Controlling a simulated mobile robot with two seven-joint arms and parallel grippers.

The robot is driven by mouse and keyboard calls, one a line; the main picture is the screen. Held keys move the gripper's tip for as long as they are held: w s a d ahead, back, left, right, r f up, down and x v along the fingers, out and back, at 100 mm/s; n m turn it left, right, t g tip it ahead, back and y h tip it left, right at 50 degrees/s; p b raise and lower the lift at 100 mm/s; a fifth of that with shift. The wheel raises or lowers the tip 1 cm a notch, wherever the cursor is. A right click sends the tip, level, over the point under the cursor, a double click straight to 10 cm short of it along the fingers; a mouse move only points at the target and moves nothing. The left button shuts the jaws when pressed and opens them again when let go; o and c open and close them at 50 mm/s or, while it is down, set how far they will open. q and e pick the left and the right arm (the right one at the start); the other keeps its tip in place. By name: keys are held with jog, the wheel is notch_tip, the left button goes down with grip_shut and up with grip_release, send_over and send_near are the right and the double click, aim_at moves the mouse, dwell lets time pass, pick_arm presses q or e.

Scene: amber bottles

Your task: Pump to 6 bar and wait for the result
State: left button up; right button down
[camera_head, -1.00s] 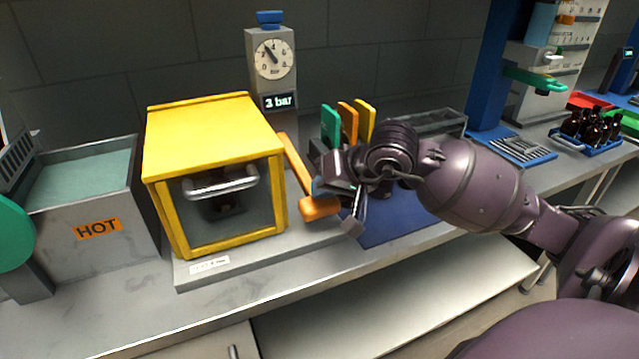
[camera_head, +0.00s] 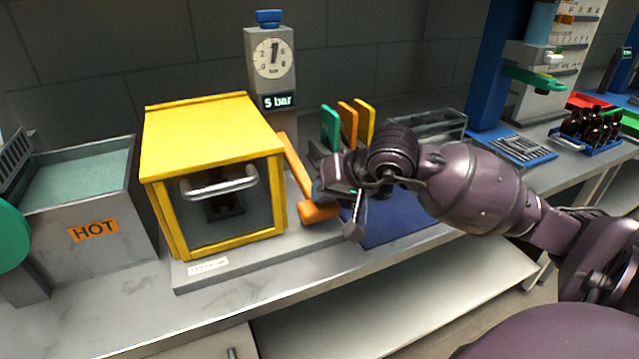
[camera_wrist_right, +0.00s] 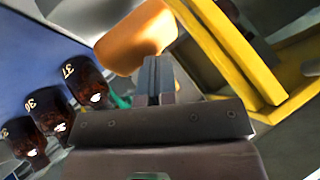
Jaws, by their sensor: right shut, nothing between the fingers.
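The pressure gauge (camera_head: 272,58) stands behind the yellow chamber, and its display (camera_head: 278,101) reads 5 bar. The yellow chamber (camera_head: 210,135) has a clear front door, shut, with a grey handle (camera_head: 219,181); a dark bottle (camera_head: 222,204) shows dimly inside. The orange pump lever (camera_head: 296,170) slopes down to a thick orange grip (camera_head: 319,212) at the chamber's right side. My right gripper (camera_head: 352,225) is beside the orange grip, shut and empty. In the right wrist view the shut fingers (camera_wrist_right: 158,78) are close to the orange grip (camera_wrist_right: 135,38); I cannot tell whether they touch. My left gripper is out of view.
A grey bath marked HOT (camera_head: 93,230) stands left of the chamber. Green, orange and yellow tabs (camera_head: 347,122) stand behind my right wrist. A rack of bottles (camera_head: 590,128) is far right.

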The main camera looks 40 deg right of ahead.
dwell(0.7)
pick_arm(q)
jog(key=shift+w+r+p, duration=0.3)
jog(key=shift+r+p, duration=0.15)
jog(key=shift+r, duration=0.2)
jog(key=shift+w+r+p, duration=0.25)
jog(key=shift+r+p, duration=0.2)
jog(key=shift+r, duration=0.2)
pick_arm(e)
jog(key=shift+r, duration=3.1)
jog(key=shift+r, duration=0.1)
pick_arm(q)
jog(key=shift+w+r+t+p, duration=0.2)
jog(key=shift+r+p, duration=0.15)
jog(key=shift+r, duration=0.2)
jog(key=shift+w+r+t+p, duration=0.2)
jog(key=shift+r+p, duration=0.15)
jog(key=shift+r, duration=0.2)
pick_arm(e)
notch_tip(320, 180, up, 5)
jog(key=shift+f, duration=0.15)
